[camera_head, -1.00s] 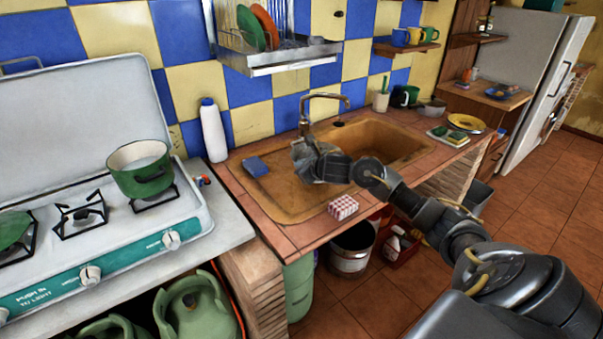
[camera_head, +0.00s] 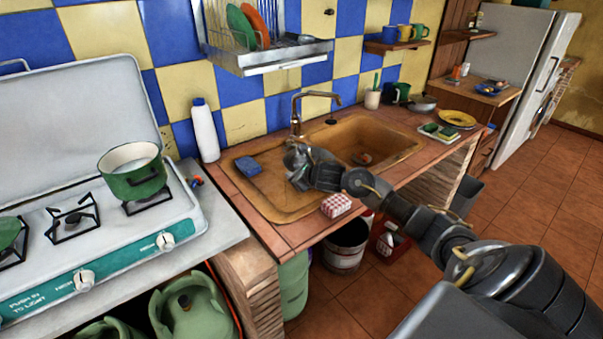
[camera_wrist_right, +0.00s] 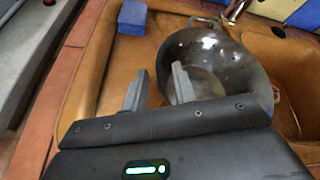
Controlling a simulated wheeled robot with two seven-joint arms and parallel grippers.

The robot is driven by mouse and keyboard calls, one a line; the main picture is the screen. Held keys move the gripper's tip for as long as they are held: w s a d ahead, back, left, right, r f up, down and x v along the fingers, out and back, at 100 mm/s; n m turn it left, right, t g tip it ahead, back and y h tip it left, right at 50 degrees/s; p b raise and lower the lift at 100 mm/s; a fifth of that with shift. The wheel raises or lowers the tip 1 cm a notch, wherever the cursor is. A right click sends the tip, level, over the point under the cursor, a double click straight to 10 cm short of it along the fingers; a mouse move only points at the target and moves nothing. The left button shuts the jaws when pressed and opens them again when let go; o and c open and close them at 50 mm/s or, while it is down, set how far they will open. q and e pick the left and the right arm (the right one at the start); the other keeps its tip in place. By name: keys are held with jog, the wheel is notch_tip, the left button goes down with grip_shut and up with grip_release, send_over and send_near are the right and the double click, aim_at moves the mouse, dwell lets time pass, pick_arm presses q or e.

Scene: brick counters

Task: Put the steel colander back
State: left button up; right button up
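The steel colander (camera_wrist_right: 225,60) is a shiny, rounded bowl in the right wrist view, over the orange-brown sink unit, just beyond and to the right of the fingertips. In the head view a grey shape at the gripper's tip (camera_head: 297,158) appears to be it, largely merged with the fingers. My right gripper (camera_wrist_right: 158,85) has its two fingers apart, with a gap between them. The right finger overlaps the colander's left edge; I cannot tell whether they touch. My left gripper is not in view.
A blue sponge (camera_head: 247,166) and a red-and-white box (camera_head: 336,205) lie by the sink (camera_head: 262,205). A metal tap (camera_head: 296,115) stands behind it. A dish rack (camera_head: 270,59) with plates hangs above. The stove with a green pot (camera_head: 133,180) is left.

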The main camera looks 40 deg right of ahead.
jog(key=d+v, duration=0.1)
jog(key=v, duration=1)
jog(key=shift+s+a+b, duration=0.2)
jog(key=shift+a+b, duration=0.2)
jog(key=shift+a, duration=0.05)
jog(key=shift+r, duration=0.1)
